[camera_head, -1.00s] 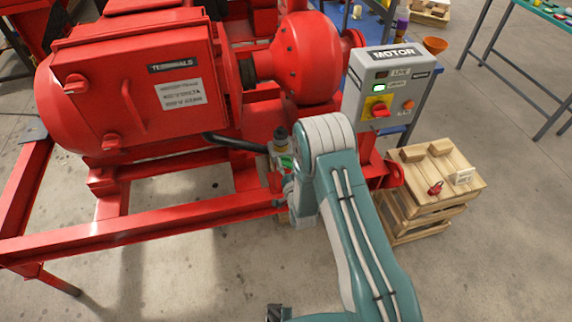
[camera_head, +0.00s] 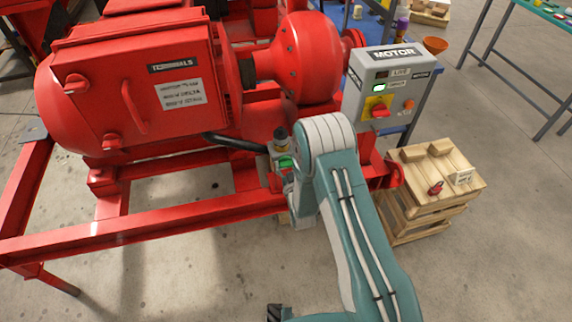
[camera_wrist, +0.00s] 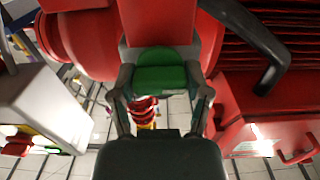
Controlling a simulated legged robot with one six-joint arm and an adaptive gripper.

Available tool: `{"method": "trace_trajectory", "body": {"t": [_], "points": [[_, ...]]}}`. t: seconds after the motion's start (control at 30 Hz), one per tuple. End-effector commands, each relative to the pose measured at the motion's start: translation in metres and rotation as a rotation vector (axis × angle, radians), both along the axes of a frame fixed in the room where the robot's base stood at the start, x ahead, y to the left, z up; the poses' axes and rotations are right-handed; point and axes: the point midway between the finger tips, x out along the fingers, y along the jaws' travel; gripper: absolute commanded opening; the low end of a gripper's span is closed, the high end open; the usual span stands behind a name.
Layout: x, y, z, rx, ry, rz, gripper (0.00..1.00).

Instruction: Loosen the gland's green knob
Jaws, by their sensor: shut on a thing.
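The green knob (camera_wrist: 160,75) sits between the two fingers of my gripper (camera_wrist: 161,92) in the wrist view, and my gripper is shut on it. The wider body of the gland is hard to make out behind the knob and fingers. In the head view a small patch of green, the knob (camera_head: 286,162), shows just left of my arm, by the red skid frame. My own arm hides most of my gripper there.
A thick black cable (camera_head: 234,141) runs from the red motor (camera_head: 130,90) toward the gland. The grey motor control box (camera_head: 392,90) stands close on the right. A wooden crate (camera_head: 425,212) stands on the floor beyond it.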

Motion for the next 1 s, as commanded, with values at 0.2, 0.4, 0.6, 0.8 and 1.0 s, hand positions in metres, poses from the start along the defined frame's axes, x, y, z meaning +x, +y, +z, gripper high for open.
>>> {"method": "trace_trajectory", "body": {"t": [0.2, 0.4, 0.6, 0.8, 1.0], "points": [[-0.0033, 0.0, -0.0061, -0.013, 0.015, 0.003, 0.15], [-0.0033, 0.0, -0.0061, -0.012, 0.015, 0.003, 0.15], [-0.0022, 0.0001, -0.0038, -0.01, 0.01, 0.002, 0.97], [-0.0015, -0.0002, -0.0018, -0.007, 0.004, 0.001, 0.97], [-0.0057, -0.0016, -0.0013, -0.007, 0.003, 0.001, 0.97]]}}
